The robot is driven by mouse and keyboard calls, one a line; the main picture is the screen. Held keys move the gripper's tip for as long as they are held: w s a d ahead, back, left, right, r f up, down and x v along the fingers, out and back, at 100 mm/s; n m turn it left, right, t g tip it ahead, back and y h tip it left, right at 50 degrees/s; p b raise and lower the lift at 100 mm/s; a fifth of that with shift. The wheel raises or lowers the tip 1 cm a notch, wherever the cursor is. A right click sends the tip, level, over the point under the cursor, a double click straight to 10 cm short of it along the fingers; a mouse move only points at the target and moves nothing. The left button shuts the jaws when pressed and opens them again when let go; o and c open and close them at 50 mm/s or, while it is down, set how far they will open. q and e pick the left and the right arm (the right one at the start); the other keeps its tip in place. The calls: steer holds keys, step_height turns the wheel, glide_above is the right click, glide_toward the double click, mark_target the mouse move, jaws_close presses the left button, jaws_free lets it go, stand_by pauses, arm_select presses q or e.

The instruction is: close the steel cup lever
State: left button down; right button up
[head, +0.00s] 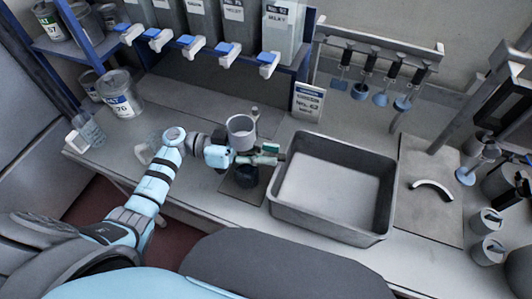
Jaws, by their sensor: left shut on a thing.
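The steel cup (241,128) is a grey, open-topped cup at the middle of the bench, upright above a dark mat. My left gripper (268,153) reaches in from the left, just in front of the cup's lower part. It is shut at the cup's lever, which its fingers mostly hide, so I cannot tell the lever's exact angle. A dark round vessel (246,177) sits below the gripper on the mat (230,190). My right gripper is not in view.
A deep grey tray (384,205) stands close to the right of my left gripper. Dispensers with blue-tipped levers (228,49) line the back. A small sign (308,101) stands behind the tray. Cans and a clear glass (90,130) are at left.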

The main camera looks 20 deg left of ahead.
arm_select(q)
steer(key=m+g+b, duration=0.2)
steer(key=g+b, duration=0.1)
steer(key=shift+f, duration=0.25)
steer(key=shift+s+r+g, duration=0.1)
steer(key=shift+g, duration=0.3)
steer(key=shift+r+m, duration=0.15)
steer(key=shift+m, duration=0.15)
steer(key=c, duration=1.7)
jaws_free()
steer(key=shift+o, duration=0.7)
steer(key=shift+s+r, duration=0.15)
steer(key=shift+s, duration=0.15)
steer(key=shift+w, duration=0.1)
steer(key=shift+a, duration=0.1)
